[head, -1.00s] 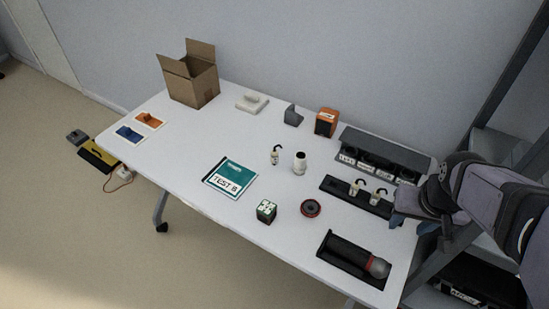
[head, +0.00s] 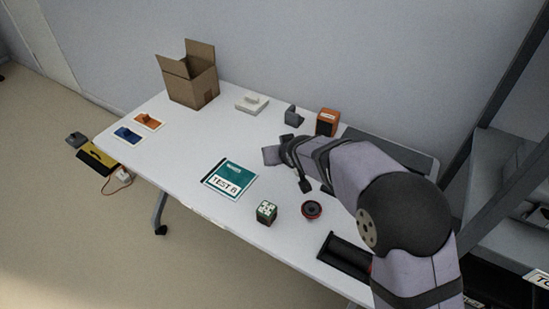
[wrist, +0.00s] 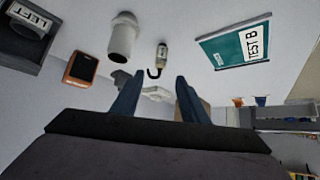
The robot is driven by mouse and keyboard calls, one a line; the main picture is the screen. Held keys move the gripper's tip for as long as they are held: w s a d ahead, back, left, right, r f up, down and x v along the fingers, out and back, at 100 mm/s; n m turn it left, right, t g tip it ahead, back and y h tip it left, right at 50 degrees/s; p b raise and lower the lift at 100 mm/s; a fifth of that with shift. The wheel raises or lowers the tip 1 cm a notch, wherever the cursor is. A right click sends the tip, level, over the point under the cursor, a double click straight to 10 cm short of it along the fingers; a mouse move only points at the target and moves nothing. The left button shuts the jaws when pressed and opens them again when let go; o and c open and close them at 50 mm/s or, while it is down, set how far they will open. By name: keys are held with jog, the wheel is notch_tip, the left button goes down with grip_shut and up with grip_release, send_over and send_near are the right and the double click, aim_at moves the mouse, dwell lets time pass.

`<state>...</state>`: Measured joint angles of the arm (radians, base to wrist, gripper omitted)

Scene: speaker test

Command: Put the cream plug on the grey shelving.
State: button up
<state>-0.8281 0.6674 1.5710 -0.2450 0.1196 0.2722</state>
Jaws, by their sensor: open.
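A small cream plug (wrist: 161,57) with a dark hooked lead shows in the wrist view, just beyond the gap between my fingers and not between them. My gripper (wrist: 158,88) is open and empty there. In the head view my gripper (head: 296,165) hangs over the middle of the table, and my arm hides the plug and the black holder with two similar plugs. The grey shelving (head: 497,170) stands to the right of the table, partly behind my arm.
A white cylinder (wrist: 122,40) stands close beside the plug. A teal TEST B booklet (head: 230,178), a dice-like cube (head: 266,212) and a round red-black part (head: 311,210) lie nearby. An orange box (head: 327,122) and cardboard box (head: 194,82) are at the back.

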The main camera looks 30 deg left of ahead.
jog(key=p, duration=0.1)
send_over(276, 168)
jog(key=s+d, duration=0.1)
jog(key=shift+s+f, duration=0.15)
jog(key=shift+f, duration=1.9)
jog(key=shift+p+x, duration=0.45)
jog(key=shift+x, duration=0.55)
jog(key=shift+c, duration=0.5)
grip_shut()
